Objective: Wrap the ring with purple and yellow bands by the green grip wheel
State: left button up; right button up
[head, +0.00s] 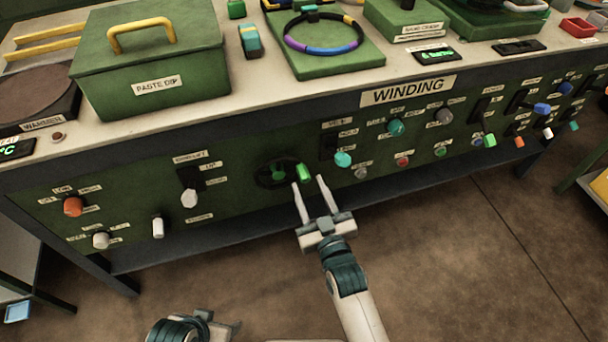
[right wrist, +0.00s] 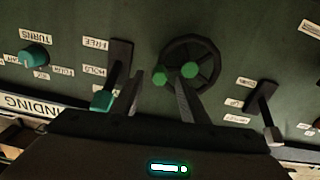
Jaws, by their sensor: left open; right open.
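The ring (head: 322,51) lies on a green block on the bench top in the head view; it carries purple, yellow, blue and dark bands. A small teal piece sits at its back edge. The grip wheel (head: 262,175) is dark, on the green front panel, with a green hub and a green grip (head: 304,172). The wheel (right wrist: 208,53) and grip (right wrist: 160,75) also show in the right wrist view. My right gripper (head: 308,181) is open, its fingertips either side of the grip; I see no clear contact. My left gripper (head: 207,322) is low, away from the panel, partly cut off.
The panel holds several knobs and levers; a dark lever with a teal end (head: 342,158) is just right of the wheel, and a white-ended lever (head: 190,190) is to its left. A green paste box (head: 150,65) stands on the bench. The floor before the panel is clear.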

aim_at(306, 181)
jog(key=shift+x, duration=2.4)
jog(key=shift+c, duration=0.2)
grip_shut()
